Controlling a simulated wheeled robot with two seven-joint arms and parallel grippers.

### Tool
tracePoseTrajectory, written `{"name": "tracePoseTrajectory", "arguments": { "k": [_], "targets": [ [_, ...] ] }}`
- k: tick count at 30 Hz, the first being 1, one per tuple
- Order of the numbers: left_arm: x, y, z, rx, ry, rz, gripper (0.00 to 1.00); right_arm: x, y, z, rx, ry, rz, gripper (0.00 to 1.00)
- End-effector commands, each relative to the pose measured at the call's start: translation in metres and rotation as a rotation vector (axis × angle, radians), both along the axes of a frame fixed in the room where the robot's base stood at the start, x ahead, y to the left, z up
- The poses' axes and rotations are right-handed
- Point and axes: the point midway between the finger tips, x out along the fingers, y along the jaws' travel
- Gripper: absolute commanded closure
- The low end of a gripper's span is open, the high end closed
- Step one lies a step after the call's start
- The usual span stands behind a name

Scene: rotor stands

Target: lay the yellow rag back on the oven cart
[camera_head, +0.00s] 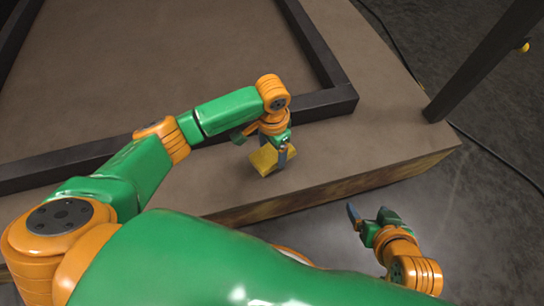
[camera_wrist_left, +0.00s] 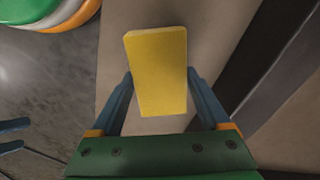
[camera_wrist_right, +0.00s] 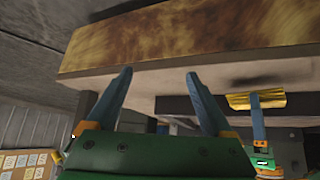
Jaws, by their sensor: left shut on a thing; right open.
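The yellow rag (camera_head: 264,160) shows as a flat yellow block between the fingers of my left gripper (camera_head: 282,150). In the left wrist view the rag (camera_wrist_left: 158,70) sits between both fingers, its broad face toward the camera. In the right wrist view the rag (camera_wrist_right: 257,100) appears a little apart from the brown top, with a dark shadow on that top. My right gripper (camera_head: 366,222) is open and empty, off the front edge of the top. The broad brown top (camera_head: 330,150) lies under the rag; I cannot tell for sure that it is the oven cart.
A dark raised frame (camera_head: 320,105) runs along the top behind the left gripper. A dark post (camera_head: 485,60) stands at the right. A black cable (camera_head: 400,55) lies on the grey floor. The strip of top right of the rag is clear.

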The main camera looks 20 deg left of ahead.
Motion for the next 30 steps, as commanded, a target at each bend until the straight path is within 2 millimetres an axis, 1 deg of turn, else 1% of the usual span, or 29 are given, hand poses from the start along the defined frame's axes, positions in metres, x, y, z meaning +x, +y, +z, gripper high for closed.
{"name": "tracePoseTrajectory", "arguments": {
  "k": [1, 3, 6, 9, 12, 15, 23, 24, 25, 26, 30],
  "targets": [
    [0.002, 0.002, -0.008, 0.001, 0.000, 0.001, 0.66, 0.012, 0.004, 0.007, 0.014, -0.078, 0.006, 0.14],
    [0.001, 0.001, -0.014, 0.000, 0.000, -0.001, 0.66, 0.032, 0.010, 0.024, 0.037, -0.208, 0.014, 0.14],
    [0.001, 0.002, -0.024, 0.001, 0.000, 0.000, 0.66, 0.054, 0.018, 0.052, 0.070, -0.384, 0.026, 0.14],
    [0.001, 0.002, -0.030, 0.001, -0.001, 0.000, 0.66, 0.067, 0.024, 0.077, 0.099, -0.523, 0.035, 0.14],
    [0.001, 0.001, -0.033, 0.000, -0.001, -0.001, 0.66, 0.073, 0.027, 0.093, 0.114, -0.604, 0.040, 0.14],
    [0.001, 0.001, -0.033, 0.000, -0.001, -0.001, 0.66, 0.074, 0.028, 0.099, 0.119, -0.628, 0.042, 0.14],
    [0.001, 0.001, -0.034, 0.000, 0.000, 0.000, 0.66, 0.074, 0.027, 0.098, 0.118, -0.624, 0.042, 0.14],
    [0.001, 0.001, -0.034, 0.000, -0.001, 0.000, 0.10, 0.074, 0.027, 0.098, 0.118, -0.623, 0.042, 0.14],
    [0.001, 0.001, -0.034, 0.000, -0.001, 0.000, 0.02, 0.074, 0.027, 0.098, 0.118, -0.623, 0.042, 0.14],
    [0.001, 0.001, -0.034, 0.000, -0.001, 0.000, 0.00, 0.074, 0.027, 0.098, 0.118, -0.623, 0.042, 0.14],
    [0.001, 0.001, -0.034, 0.000, -0.001, 0.000, 0.00, 0.074, 0.027, 0.098, 0.118, -0.622, 0.042, 0.14]
  ]
}}
